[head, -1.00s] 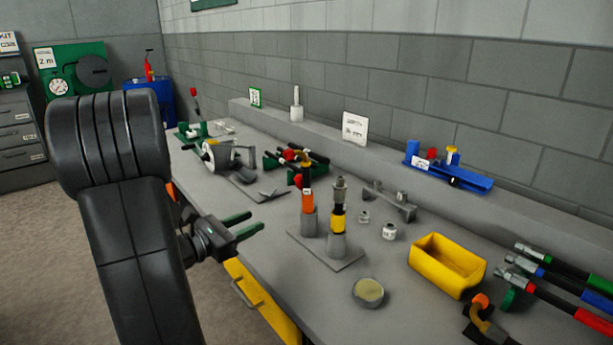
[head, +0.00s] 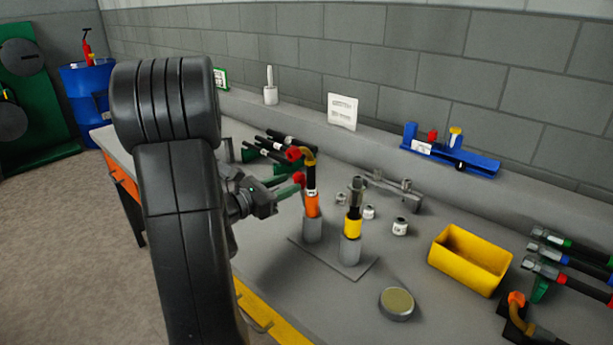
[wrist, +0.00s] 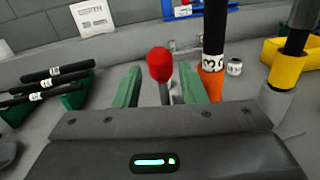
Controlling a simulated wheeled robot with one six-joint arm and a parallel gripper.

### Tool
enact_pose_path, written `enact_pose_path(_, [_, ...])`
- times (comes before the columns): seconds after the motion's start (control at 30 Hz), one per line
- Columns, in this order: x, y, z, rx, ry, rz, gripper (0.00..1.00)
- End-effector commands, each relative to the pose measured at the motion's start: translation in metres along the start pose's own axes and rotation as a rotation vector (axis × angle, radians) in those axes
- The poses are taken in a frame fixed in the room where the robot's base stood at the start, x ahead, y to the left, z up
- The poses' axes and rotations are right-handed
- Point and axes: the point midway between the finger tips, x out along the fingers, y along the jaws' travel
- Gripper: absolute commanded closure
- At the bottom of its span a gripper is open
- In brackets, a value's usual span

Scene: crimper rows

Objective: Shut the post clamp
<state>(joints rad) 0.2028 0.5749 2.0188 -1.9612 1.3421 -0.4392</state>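A red knob (wrist: 160,65) on a thin grey stem shows in the wrist view; I take it as the post clamp's handle. It also shows in the head view (head: 299,178), beside the post with the orange band (head: 312,205). My gripper (head: 290,185) has green fingers and is open. In the wrist view the fingers (wrist: 160,86) stand apart on both sides of the knob's stem, with gaps visible; I cannot tell how deep the knob lies between them. The clamp's body is mostly hidden behind my gripper.
A second post with a yellow band (head: 352,228) stands to the right on the same grey plate (head: 345,270). Black hoses (wrist: 50,85) lie on green rests at the left. A yellow bin (head: 470,260) and a round tin (head: 397,304) are further right.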

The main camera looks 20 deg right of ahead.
Motion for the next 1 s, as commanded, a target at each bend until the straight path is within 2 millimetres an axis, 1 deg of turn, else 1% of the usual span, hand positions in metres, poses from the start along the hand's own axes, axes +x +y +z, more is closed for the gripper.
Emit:
enact_pose_path(0.03, [0.011, -0.001, 0.001, 0.001, -0.001, -0.005, 0.63])
enact_pose_path(0.2, [0.039, -0.001, 0.000, 0.000, -0.001, -0.005, 0.63])
enact_pose_path(0.4, [0.062, -0.001, 0.000, 0.000, 0.000, -0.003, 0.63])
enact_pose_path(0.53, [0.068, 0.000, 0.000, 0.000, -0.001, 0.000, 0.63])
enact_pose_path(0.8, [0.069, 0.000, 0.000, 0.000, -0.001, 0.000, 0.63])
enact_pose_path(0.83, [0.069, 0.000, 0.000, 0.000, -0.001, 0.000, 0.65])
enact_pose_path(0.87, [0.069, 0.000, 0.000, 0.000, -0.001, 0.000, 0.70])
enact_pose_path(1.0, [0.069, 0.000, 0.000, 0.000, -0.001, 0.000, 0.98])
